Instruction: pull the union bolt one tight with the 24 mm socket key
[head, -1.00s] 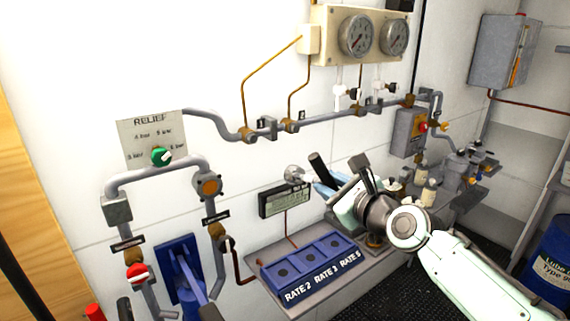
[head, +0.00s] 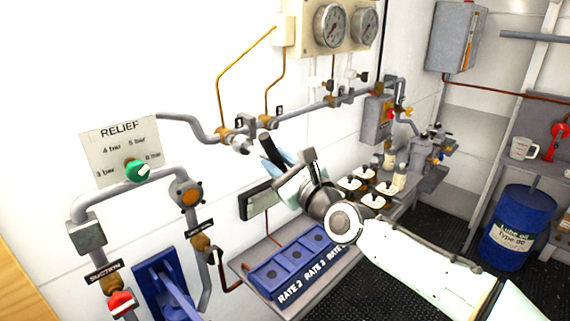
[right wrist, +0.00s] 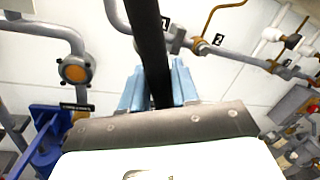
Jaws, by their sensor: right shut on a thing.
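My right gripper (head: 277,165) is shut on the black handle (head: 265,143) of the socket key, in front of the wall. In the head view the key's silver head (head: 240,144) shows just right of and below brass union bolt one (head: 222,135), overlapping the pipe; I cannot tell whether it touches anything. Brass union bolt two (head: 266,122) is further right on the same pipe. In the right wrist view the black handle (right wrist: 150,45) runs up between the blue fingertips and hides part of the pipe. My left gripper is not in view.
The blue rate-socket tray (head: 291,270) sits on a shelf below my right arm. A grey display box (head: 257,199) is close behind the gripper. The relief panel (head: 121,152) and its pipe loop are at the left. Gauges (head: 330,25) are above.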

